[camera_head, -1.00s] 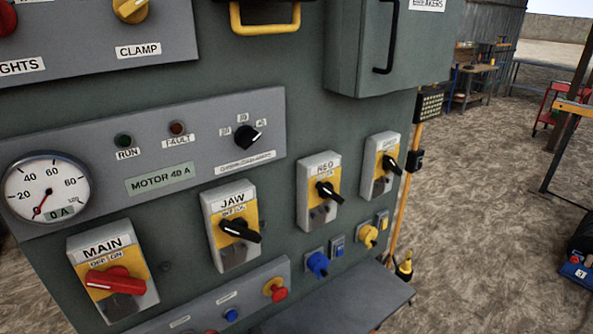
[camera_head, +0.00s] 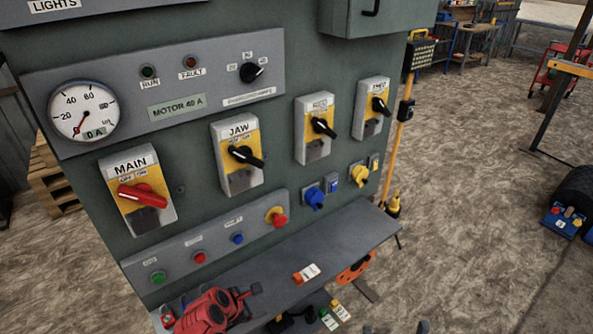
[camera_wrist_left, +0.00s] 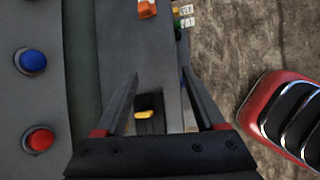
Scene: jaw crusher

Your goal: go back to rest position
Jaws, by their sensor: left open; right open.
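My left gripper (camera_head: 243,300), with its red housing, is low in the head view, in front of the lower panel and by the shelf. In the left wrist view its two fingers (camera_wrist_left: 167,85) are spread, with nothing held between them. A dark tip at the bottom edge of the head view appears to be my right gripper (camera_head: 422,327); most of it is cut off. The control cabinet has a red MAIN switch (camera_head: 142,195) and a black JAW switch (camera_head: 245,157), both apart from my grippers.
A grey shelf (camera_head: 345,235) juts out below the buttons. An orange padlock (camera_head: 305,274) with a tag lies on it. Red (camera_wrist_left: 38,139) and blue (camera_wrist_left: 32,61) buttons are left of my left fingers. Open ground (camera_head: 470,180) lies to the right.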

